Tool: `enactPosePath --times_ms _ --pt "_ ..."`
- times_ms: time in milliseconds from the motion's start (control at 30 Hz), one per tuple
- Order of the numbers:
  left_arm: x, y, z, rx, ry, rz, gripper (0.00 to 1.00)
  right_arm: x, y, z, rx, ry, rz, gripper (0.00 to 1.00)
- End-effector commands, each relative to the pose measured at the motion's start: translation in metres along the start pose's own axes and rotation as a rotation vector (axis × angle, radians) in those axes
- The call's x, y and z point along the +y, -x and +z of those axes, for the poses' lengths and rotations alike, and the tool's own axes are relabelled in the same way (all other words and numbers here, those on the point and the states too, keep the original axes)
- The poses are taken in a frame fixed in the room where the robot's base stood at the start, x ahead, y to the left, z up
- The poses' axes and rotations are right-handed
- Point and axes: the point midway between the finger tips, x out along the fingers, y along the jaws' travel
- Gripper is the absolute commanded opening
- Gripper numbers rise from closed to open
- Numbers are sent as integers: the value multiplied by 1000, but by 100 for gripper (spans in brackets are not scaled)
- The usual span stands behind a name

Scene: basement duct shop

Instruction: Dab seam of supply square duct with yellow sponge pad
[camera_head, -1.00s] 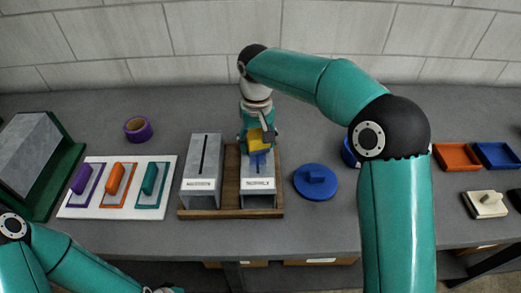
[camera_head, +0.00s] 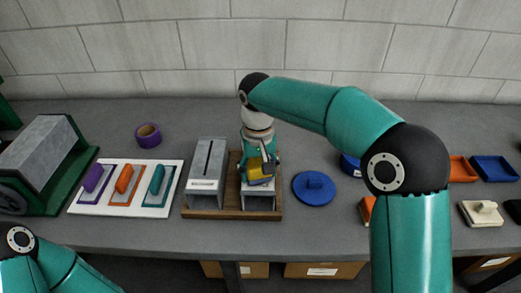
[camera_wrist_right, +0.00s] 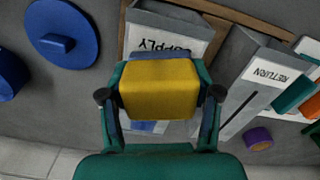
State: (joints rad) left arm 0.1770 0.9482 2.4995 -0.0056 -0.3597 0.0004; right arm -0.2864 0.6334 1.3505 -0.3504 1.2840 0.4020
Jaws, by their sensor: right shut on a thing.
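The supply square duct (camera_head: 259,188) is a grey metal box in a wooden holder (camera_head: 232,212). Its SUPPLY label shows upside down in the right wrist view, where the duct (camera_wrist_right: 166,22) is partly covered. My right gripper (camera_head: 259,166) is shut on the yellow sponge pad (camera_wrist_right: 160,88), one finger on each side. The sponge (camera_head: 261,173) is over the front end of the duct and hides most of its top and seam. I cannot tell whether the sponge touches it. My left arm is at the lower left; its gripper is out of view.
The return duct (camera_head: 208,165) stands just left, with a dark slot along its top. A blue round lid (camera_head: 314,189) lies to the right. A white board (camera_head: 128,207) with purple, orange and teal handled pads lies left, near a purple tape roll (camera_head: 148,135).

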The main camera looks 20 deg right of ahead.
Motion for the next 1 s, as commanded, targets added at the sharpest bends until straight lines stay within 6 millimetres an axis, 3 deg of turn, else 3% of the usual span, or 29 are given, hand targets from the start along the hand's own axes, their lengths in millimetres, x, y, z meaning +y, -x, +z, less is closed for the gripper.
enactPosePath --times_ms 33,600,1000 --pt "4 10 -1 3 0 0 40 1 21 0 6 -2 -2 30" --pt "19 52 0 2 0 0 40 7 70 2 4 -14 -1 30" --pt "21 58 0 2 0 0 40 9 76 2 3 -19 -1 30"
